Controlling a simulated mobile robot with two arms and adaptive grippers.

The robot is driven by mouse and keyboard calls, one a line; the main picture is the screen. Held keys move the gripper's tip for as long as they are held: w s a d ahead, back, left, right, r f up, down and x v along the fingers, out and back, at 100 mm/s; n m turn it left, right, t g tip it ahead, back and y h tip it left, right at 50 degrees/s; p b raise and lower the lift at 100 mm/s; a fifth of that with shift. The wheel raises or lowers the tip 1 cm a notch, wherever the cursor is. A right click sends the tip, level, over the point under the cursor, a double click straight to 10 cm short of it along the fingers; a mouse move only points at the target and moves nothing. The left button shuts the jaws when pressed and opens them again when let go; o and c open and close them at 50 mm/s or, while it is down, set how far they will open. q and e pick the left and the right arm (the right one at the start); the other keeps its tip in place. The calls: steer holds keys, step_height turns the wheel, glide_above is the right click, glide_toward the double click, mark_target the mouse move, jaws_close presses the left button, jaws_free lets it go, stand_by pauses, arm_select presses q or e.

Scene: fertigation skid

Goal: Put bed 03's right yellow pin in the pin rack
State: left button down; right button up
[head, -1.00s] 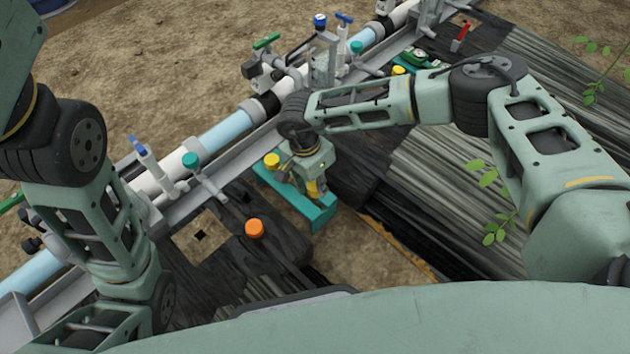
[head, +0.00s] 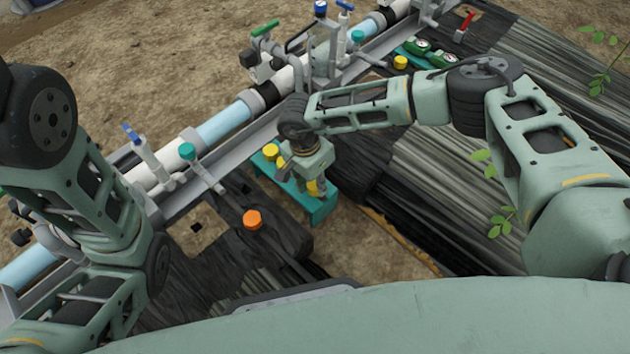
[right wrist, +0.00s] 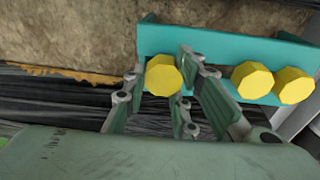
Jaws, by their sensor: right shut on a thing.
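My right gripper (head: 303,186) is low over the teal pin rack (head: 322,210), toward its near end in the head view. It is shut on a yellow pin (head: 313,188), whose yellow head shows between the fingers in the right wrist view (right wrist: 162,76). Whether this pin is seated in the rack or just above it I cannot tell. Two other yellow pins stand at the rack's far end; one shows at the back (head: 270,151), and both show in the right wrist view, to the right (right wrist: 252,80). My left gripper is out of view.
The pipe run (head: 225,124) with valves passes close behind the rack. An orange knob (head: 252,220) stands on dark sheeting left of the rack. Another yellow piece (head: 400,62) and green gauges (head: 440,60) lie beyond my right forearm. Bare soil lies in front of the rack.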

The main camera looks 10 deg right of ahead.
steer(key=shift+f, duration=0.25)
stand_by(0.3)
steer(key=shift+f+b, duration=0.5)
steer(key=shift+f, duration=0.05)
steer(key=o, duration=1.2)
steer(key=shift+r, duration=0.1)
